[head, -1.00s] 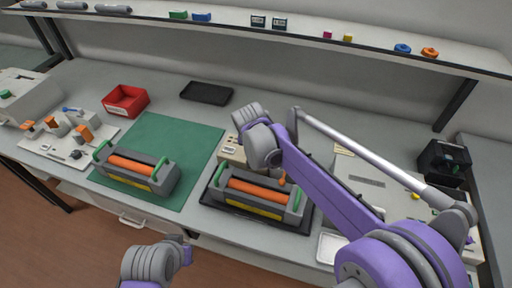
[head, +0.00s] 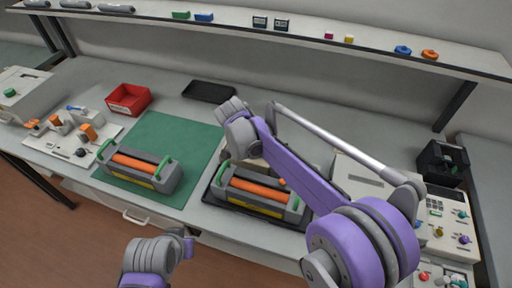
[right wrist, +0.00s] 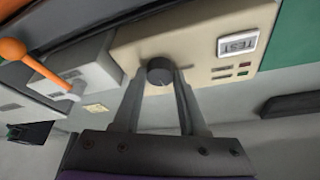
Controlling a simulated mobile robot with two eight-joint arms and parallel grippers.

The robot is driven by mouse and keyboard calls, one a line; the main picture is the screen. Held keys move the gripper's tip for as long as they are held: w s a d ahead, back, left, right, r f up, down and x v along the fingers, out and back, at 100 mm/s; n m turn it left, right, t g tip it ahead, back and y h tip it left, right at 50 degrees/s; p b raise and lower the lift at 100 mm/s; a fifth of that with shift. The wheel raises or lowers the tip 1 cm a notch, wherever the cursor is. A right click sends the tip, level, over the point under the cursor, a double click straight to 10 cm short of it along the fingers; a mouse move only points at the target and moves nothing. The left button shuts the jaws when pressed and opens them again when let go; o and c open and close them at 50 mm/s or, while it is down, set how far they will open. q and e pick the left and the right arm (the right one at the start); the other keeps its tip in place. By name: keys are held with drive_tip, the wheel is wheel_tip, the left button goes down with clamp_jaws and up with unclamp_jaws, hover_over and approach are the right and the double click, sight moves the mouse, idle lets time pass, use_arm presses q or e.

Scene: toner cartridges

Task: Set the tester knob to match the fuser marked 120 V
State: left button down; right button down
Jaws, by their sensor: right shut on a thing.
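The beige tester (right wrist: 195,48) fills the middle of the right wrist view, with a TEST display on its face. Its dark round knob (right wrist: 160,71) sits between the fingertips of my right gripper (right wrist: 161,78), which is shut on it. In the head view my right arm hides the knob and most of the tester. One fuser (head: 258,187) with an orange roller and green handles lies in front of the tester. A similar fuser (head: 139,166) lies on the green mat. Their voltage marks are not legible. My left gripper (head: 188,246) is low at the front edge, its fingers not clear.
A dark tray (head: 207,206) is under the nearer fuser. A red bin (head: 128,99) and a black tray (head: 209,91) stand at the back. A panel with coloured knobs (head: 452,220) is at the right. The green mat (head: 180,132) is clear behind its fuser.

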idle(0.4)
drive_tip(key=shift+c, duration=2.2)
unclamp_jaws()
drive_tip(key=shift+r, duration=0.1)
drive_tip(key=v, duration=1)
drive_tip(key=shift+r, duration=0.3)
drive_tip(key=shift+s+p, duration=0.1)
drive_tip(key=shift+p, duration=0.2)
drive_tip(key=s+d+n+y, duration=0.1)
drive_tip(key=s+d+n, duration=0.1)
drive_tip(key=s+d, duration=0.55)
drive_tip(key=s+d+f+n, duration=0.2)
drive_tip(key=s+d+f, duration=0.1)
drive_tip(key=s, duration=0.3)
drive_tip(key=s+d+f+n+t+y+p, duration=0.1)
drive_tip(key=s+d+f+n, duration=0.1)
drive_tip(key=s+d, duration=0.3)
drive_tip(key=s+d+f+n+t+y, duration=0.1)
drive_tip(key=s+d+f+n, duration=0.1)
drive_tip(key=s+d, duration=0.3)
drive_tip(key=shift+s+f+n, duration=0.3)
drive_tip(key=shift+s+f, duration=0.55)
drive_tip(key=shift+s, duration=0.35)
